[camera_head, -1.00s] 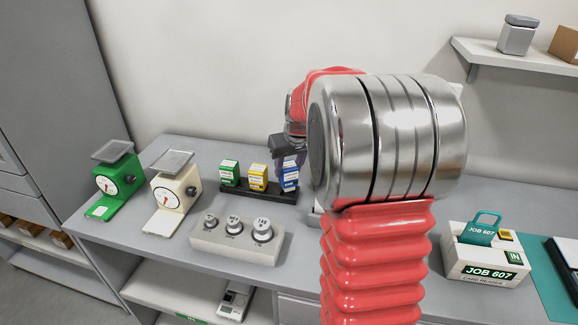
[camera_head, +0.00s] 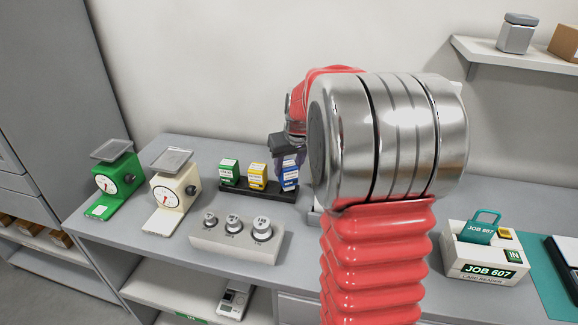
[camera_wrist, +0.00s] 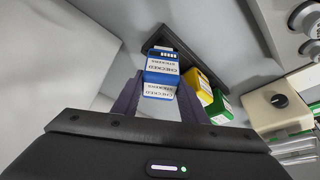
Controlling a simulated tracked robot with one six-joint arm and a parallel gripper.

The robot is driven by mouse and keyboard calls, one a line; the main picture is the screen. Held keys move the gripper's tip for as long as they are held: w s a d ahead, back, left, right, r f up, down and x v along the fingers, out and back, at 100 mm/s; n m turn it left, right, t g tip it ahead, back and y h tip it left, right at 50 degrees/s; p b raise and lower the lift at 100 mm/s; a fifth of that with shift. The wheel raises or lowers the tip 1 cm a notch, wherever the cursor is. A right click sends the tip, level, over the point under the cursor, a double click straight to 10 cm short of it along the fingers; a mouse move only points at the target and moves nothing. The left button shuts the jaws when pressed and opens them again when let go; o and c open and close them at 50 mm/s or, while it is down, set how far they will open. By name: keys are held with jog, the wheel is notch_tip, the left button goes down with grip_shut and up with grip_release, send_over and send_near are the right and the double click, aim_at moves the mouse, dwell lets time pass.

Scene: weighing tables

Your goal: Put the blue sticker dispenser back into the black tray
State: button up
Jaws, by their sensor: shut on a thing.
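The blue sticker dispenser (camera_head: 289,177) is at the right end of the black tray (camera_head: 243,189), in line with the other dispensers. My gripper (camera_wrist: 160,88) is shut on it, with one purple finger on each side. In the wrist view the blue dispenser (camera_wrist: 161,68) shows its white "CHECKED" label and overlaps the end of the black tray (camera_wrist: 183,46). I cannot tell whether its base rests in the tray or is just above it. My arm hides part of the area to its right in the head view.
A yellow dispenser (camera_head: 257,177) and a green dispenser (camera_head: 229,172) stand in the tray. A weight block (camera_head: 235,240) is in front. A green scale (camera_head: 112,184) and a cream scale (camera_head: 172,190) stand left. A white JOB 607 box (camera_head: 484,252) is right.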

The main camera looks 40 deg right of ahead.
jog(key=shift+f, duration=0.6)
jog(key=o, duration=1)
jog(key=v, duration=1.3)
jog(key=shift+s+r, duration=0.1)
jog(key=shift+r, duration=0.2)
